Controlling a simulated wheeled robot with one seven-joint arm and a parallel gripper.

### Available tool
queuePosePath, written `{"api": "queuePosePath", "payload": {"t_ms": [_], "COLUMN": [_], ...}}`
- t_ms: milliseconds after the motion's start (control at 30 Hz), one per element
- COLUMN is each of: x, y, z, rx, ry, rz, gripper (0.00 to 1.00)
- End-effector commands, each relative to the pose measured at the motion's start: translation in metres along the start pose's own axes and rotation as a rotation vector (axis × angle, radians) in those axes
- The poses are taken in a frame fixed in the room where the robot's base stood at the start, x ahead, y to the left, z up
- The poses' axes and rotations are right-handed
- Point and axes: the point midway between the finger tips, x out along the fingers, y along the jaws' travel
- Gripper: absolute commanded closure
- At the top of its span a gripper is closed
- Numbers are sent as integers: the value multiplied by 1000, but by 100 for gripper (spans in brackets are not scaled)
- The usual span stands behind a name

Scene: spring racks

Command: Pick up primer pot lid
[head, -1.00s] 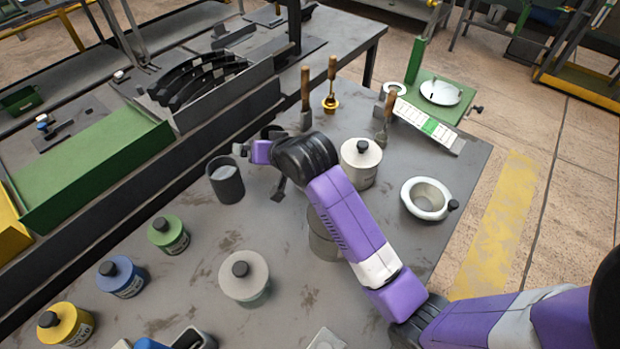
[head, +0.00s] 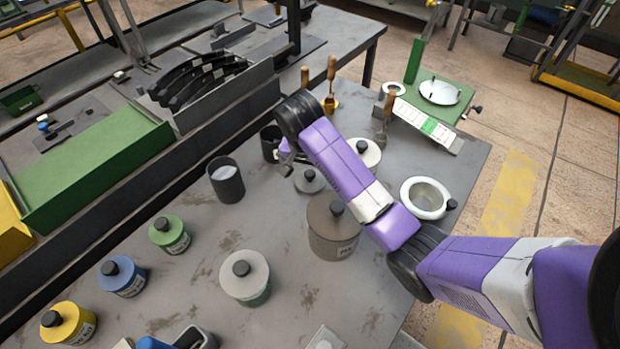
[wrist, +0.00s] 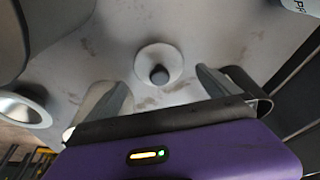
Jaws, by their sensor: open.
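A small round grey lid with a black knob (head: 310,181) lies flat on the grey bench in the head view. I take it to be the primer pot lid. In the wrist view a pale lid with a dark knob (wrist: 158,62) lies beyond and between my fingertips. My gripper (wrist: 160,78) is open and empty, its two fingers apart with a gap to the lid. In the head view my purple gripper (head: 284,150) is mostly hidden behind my forearm, just up and left of the lid.
A brown-grey lidded pot (head: 333,230) stands close below the lid. A white pot (head: 367,153) is at its upper right, partly hidden by my arm. A dark cup (head: 227,180) stands left. A white-rimmed bowl (head: 427,198) is right.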

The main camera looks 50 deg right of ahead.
Motion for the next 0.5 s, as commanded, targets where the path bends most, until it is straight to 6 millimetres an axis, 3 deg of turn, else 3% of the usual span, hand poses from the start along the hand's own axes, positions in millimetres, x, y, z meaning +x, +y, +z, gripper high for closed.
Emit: {"api": "queuePosePath", "payload": {"t_ms": [200,500], "x": [27,32], "y": [1,0], "z": [0,0], "rx": [-1,-2], "ry": [0,0], "rz": [2,0], "gripper": [0,0]}}
